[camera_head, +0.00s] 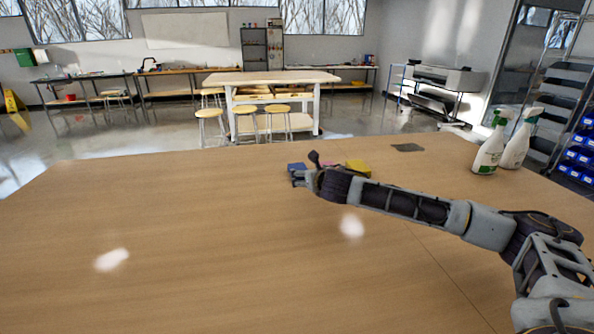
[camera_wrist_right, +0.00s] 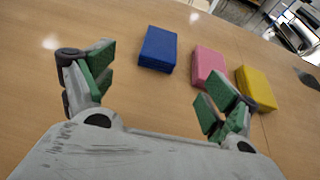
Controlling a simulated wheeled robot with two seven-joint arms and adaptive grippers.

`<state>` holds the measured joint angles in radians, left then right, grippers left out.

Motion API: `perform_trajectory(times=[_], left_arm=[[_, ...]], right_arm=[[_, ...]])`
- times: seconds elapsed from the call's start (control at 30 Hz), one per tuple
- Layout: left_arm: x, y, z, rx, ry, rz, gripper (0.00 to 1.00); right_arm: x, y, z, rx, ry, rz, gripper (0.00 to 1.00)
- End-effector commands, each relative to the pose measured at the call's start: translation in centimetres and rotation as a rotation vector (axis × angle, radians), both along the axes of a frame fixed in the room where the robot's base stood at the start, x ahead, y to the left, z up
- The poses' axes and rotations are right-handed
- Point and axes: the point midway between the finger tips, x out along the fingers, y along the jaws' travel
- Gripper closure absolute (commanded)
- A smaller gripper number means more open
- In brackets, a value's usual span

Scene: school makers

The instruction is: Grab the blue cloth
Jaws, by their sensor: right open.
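The blue cloth (camera_wrist_right: 158,48) is a thick, flat rectangular block lying on the wooden table. In the head view a bit of the blue cloth (camera_head: 297,167) shows just behind my right gripper (camera_head: 299,178), which covers part of it. In the wrist view my right gripper (camera_wrist_right: 161,80) is open and empty, its green-padded fingers wide apart. The blue cloth lies beyond the fingertips, between the two fingers' directions and apart from them. My left gripper is not in view.
A pink block (camera_wrist_right: 209,66) and a yellow block (camera_wrist_right: 256,88) lie in a row to the right of the blue cloth. A dark flat piece (camera_head: 408,147) lies farther right. Two spray bottles (camera_head: 488,152) stand at the table's right. The table's left side (camera_head: 150,210) is clear.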

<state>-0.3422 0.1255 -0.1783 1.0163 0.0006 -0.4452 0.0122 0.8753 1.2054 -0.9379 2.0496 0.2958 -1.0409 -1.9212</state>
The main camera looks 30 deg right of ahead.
Motion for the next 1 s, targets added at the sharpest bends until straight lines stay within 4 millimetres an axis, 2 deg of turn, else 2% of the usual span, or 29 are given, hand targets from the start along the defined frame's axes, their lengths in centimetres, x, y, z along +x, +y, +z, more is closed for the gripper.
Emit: perform_trajectory(times=[0.57, 1.0], left_arm=[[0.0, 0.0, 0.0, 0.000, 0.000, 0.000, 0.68], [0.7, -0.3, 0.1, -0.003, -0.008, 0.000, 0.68]], right_arm=[[0.3, -0.1, -0.1, 0.000, 0.000, 0.000, 0.12], [3.7, -0.7, -1.6, 0.001, 0.000, 0.000, 0.12]])
